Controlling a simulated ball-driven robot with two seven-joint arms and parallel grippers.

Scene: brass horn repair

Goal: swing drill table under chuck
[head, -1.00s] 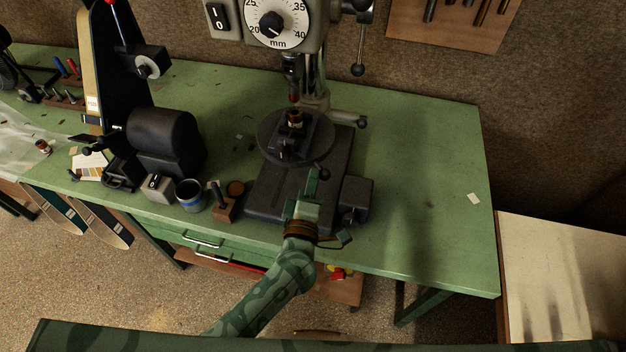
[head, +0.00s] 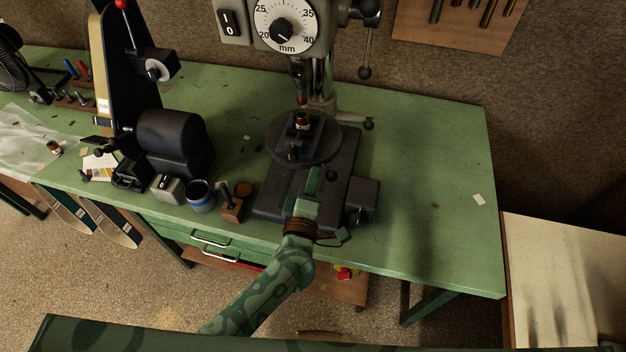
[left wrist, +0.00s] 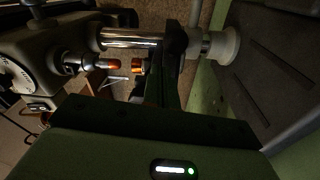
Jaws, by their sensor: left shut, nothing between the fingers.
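The drill press's round dark table (head: 329,149) stands on the column above the dark base, with a small vise (head: 291,150) on it. A copper-coloured piece (head: 303,120) stands upright in the vise. The chuck (head: 299,74) with its reddish tip hangs above, close to that piece in the head view. In the left wrist view the chuck's tip (left wrist: 108,64) and the copper-coloured piece (left wrist: 137,66) show apart, end to end. My left gripper (head: 312,182) is shut and empty at the table's front edge, over the base; contact cannot be told. My right gripper is out of view.
A black knob (head: 331,175) sits just right of my left gripper. A black motor box (head: 362,200) flanks the base. Left stand a blue-rimmed cup (head: 201,197), a wooden block (head: 232,208) and a black grinder (head: 172,140). The green bench (head: 430,190) is mostly clear at right.

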